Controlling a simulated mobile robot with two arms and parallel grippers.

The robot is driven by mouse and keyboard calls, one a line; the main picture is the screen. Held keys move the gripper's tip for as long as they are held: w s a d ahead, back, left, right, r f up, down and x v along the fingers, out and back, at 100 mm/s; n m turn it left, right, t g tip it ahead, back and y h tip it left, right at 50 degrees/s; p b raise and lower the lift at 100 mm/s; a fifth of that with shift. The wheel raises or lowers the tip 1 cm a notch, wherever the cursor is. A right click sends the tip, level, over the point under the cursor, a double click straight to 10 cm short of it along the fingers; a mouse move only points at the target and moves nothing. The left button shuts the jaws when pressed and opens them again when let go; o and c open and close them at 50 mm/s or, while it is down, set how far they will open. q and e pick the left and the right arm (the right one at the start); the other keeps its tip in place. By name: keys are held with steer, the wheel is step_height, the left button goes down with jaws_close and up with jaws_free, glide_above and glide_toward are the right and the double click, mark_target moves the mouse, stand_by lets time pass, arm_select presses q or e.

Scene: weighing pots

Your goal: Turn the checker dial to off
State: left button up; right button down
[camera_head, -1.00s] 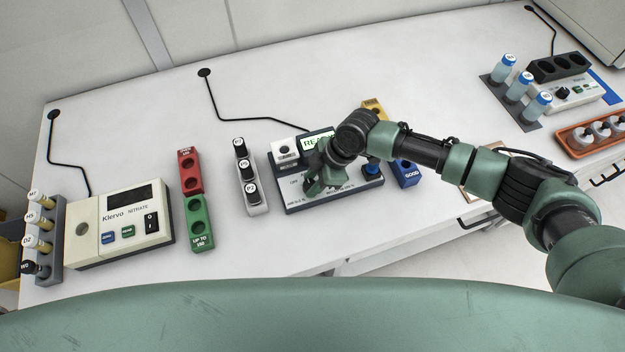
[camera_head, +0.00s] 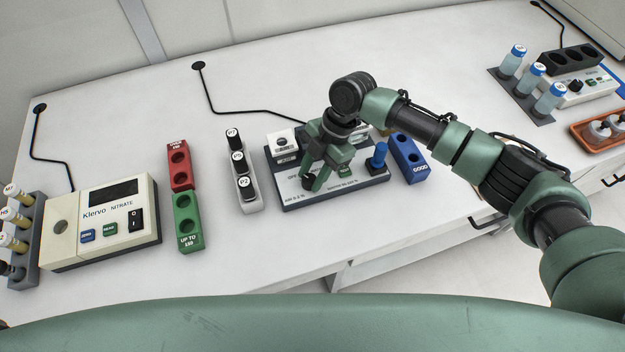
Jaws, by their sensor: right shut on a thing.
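The checker (camera_head: 350,191) is a dark box with a light front panel in the middle of the bench. My right gripper (camera_head: 317,182) points down over the left part of that panel. It is shut on the dark checker dial (camera_head: 312,183), which is mostly hidden between and behind the fingers. I cannot read which mark the dial points to. The checker's screen is largely covered by my wrist. My left gripper is not in view.
A vial rack (camera_head: 250,205) with black-capped vials stands left of the checker, then green (camera_head: 187,222) and red (camera_head: 180,168) blocks and the nitrate meter (camera_head: 103,222). A blue block (camera_head: 409,160) sits close on the right. The front bench strip is clear.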

steer(key=shift+w+a+n+g+h+b, duration=0.15)
steer(key=shift+n+g+h+b, duration=0.2)
steer(key=shift+n+b, duration=0.8)
steer(key=shift+n, duration=0.25)
steer(key=c, duration=1)
jaws_free()
steer(key=shift+r, duration=0.1)
steer(key=b+v, duration=0.1)
steer(key=v, duration=0.6)
steer(key=shift+r, duration=0.3)
steer(key=shift+w, duration=0.1)
